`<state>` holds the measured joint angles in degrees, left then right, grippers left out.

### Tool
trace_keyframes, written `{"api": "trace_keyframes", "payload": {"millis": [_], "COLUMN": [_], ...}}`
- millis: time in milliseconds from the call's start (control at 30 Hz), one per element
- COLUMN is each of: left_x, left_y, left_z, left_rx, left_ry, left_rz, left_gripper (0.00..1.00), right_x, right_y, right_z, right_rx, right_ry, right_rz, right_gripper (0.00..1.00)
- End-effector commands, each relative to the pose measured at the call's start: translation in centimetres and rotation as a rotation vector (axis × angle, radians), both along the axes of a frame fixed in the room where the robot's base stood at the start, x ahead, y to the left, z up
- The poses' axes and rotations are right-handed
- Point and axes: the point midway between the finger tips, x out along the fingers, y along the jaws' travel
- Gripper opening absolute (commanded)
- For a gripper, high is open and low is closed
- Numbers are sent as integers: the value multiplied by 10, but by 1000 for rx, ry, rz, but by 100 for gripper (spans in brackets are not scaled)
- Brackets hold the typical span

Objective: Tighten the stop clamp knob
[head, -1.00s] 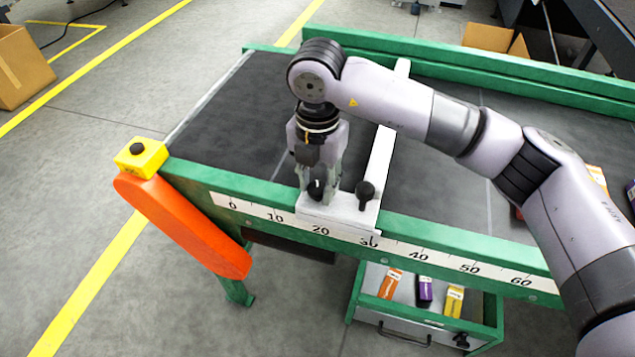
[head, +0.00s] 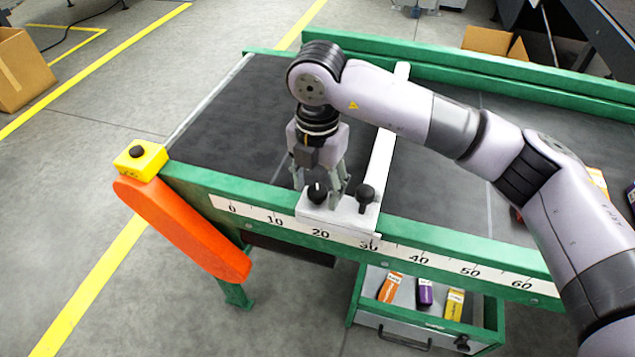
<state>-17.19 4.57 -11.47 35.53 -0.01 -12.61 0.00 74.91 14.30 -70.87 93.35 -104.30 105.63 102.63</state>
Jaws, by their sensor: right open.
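The stop clamp (head: 340,216) is a white block on the green front rail, over the scale between about 20 and 30. It carries two black knobs: a left knob (head: 317,194) with a small white mark on top, and a right knob (head: 366,197). My right gripper (head: 320,192) points down over the left knob. Its fingers are open, one on either side of that knob, and partly hide it. I cannot tell whether they touch it. The right knob stands clear, just right of the fingers. My left gripper is out of view.
A white stop bar (head: 381,155) runs back from the clamp across the dark belt (head: 235,120). A yellow button box (head: 140,158) and orange guard (head: 180,228) are at the left end. An open drawer (head: 400,338) with small cartons sits below the rail.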

Motion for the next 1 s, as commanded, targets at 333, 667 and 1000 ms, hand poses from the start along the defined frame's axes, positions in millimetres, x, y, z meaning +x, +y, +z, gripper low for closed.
{"api": "trace_keyframes", "payload": {"millis": [333, 667, 1000], "left_x": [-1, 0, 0], "left_y": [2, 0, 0], "left_z": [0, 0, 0], "left_rx": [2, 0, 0], "left_ry": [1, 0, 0], "left_rz": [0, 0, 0], "left_gripper": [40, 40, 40], "right_x": [0, 1, 0], "right_y": [0, 0, 0], "right_z": [12, 80, 119], "right_rx": [1, 1, 0], "right_ry": [-2, -4, 0], "right_rz": [0, 0, 0], "right_gripper": [53, 53, 53]}}
